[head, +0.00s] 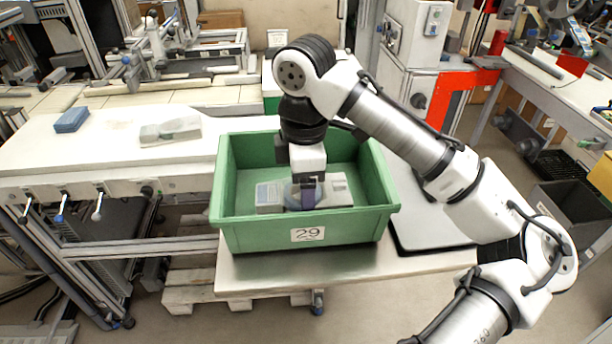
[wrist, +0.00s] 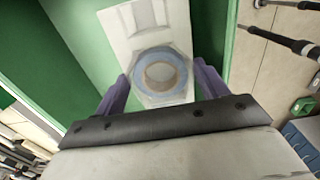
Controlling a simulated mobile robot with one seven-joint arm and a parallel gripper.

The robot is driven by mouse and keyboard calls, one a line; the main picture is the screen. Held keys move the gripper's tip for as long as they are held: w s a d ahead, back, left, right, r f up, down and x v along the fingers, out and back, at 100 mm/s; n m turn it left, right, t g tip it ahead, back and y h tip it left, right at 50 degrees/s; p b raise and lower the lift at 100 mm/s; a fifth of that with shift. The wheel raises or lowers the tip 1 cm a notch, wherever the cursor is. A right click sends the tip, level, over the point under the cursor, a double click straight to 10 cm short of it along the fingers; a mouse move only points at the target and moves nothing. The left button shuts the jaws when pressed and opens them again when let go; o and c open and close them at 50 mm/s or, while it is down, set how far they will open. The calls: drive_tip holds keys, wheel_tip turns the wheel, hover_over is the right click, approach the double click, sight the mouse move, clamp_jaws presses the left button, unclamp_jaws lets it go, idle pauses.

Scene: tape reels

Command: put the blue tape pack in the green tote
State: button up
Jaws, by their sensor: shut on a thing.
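The blue tape pack (wrist: 151,28) is a pale, clear-looking tray with a blue tape reel (wrist: 138,80) in it. My gripper (wrist: 163,84) is shut on the pack, with one purple finger at each side around the reel. In the head view the pack (head: 340,190) is inside the green tote (head: 265,236), below the rim, and my gripper (head: 306,198) reaches down into the tote from above. The near finger hides part of the reel there. I cannot tell whether the pack touches the tote's floor. The tote's front has a label reading 29.
The tote stands on a light table (head: 290,276). A pale pack (head: 172,131) and a blue box (head: 72,119) lie on the white bench to the left. The tote's walls surround my gripper.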

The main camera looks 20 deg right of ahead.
drive_tip(key=shift+w+d+f, duration=0.2)
drive_tip(key=shift+w+f, duration=0.25)
drive_tip(key=shift+s+a+r, duration=0.15)
drive_tip(key=shift+s+r, duration=0.35)
drive_tip(key=o, duration=0.8)
drive_tip(key=shift+o, duration=1.3)
drive_tip(key=shift+w+f, duration=0.1)
drive_tip(key=shift+w, duration=0.1)
drive_tip(key=shift+s, duration=0.1)
wheel_tip(320, 180, up, 14)
drive_tip(key=shift+f+p, duration=0.25)
drive_tip(key=shift+p, duration=0.1)
